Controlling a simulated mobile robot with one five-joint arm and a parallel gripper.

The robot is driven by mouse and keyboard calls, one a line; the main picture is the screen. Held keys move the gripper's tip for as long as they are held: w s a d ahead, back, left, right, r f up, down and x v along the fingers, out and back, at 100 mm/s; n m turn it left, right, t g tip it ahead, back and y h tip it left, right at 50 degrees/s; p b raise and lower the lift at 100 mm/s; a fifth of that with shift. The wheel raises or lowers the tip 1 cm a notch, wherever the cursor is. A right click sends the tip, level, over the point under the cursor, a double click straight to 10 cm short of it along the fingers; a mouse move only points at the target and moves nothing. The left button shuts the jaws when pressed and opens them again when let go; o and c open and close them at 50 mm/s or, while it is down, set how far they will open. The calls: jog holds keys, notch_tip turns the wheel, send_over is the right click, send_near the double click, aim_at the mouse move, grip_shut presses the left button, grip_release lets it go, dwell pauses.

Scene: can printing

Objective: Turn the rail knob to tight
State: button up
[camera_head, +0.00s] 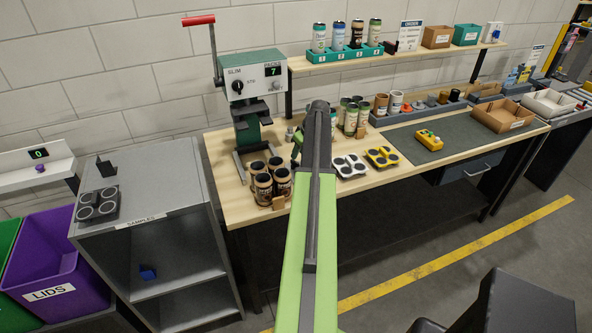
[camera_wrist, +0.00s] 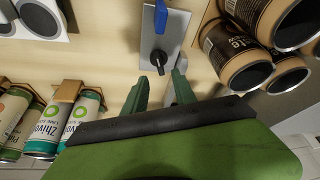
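A small black knob (camera_wrist: 158,61) sits on a grey metal plate (camera_wrist: 152,40) in the wrist view; I take it for the rail knob. A blue lever or handle (camera_wrist: 161,16) stands on the same plate. My gripper (camera_wrist: 161,80) is open, its two green fingers apart. The knob shows just beyond the gap between the fingertips, and I see no contact. In the head view my gripper (camera_head: 297,146) is low over the bench, partly behind my arm. The knob cannot be made out there, and no tight mark is readable.
Brown cans (camera_wrist: 243,50) stand close on the right in the wrist view, and green-white cans (camera_wrist: 48,132) on the left. In the head view, the press (camera_head: 250,85) stands behind the brown cans on the wooden bench (camera_head: 233,206). A white can tray (camera_head: 347,167) lies right of my arm.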

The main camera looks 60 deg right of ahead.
aim_at(295, 162)
jog(key=b+x, duration=0.4)
jog(key=x, duration=0.2)
jog(key=shift+r, duration=0.15)
jog(key=shift+c, duration=0.3)
grip_shut()
jog(key=shift+d, duration=0.1)
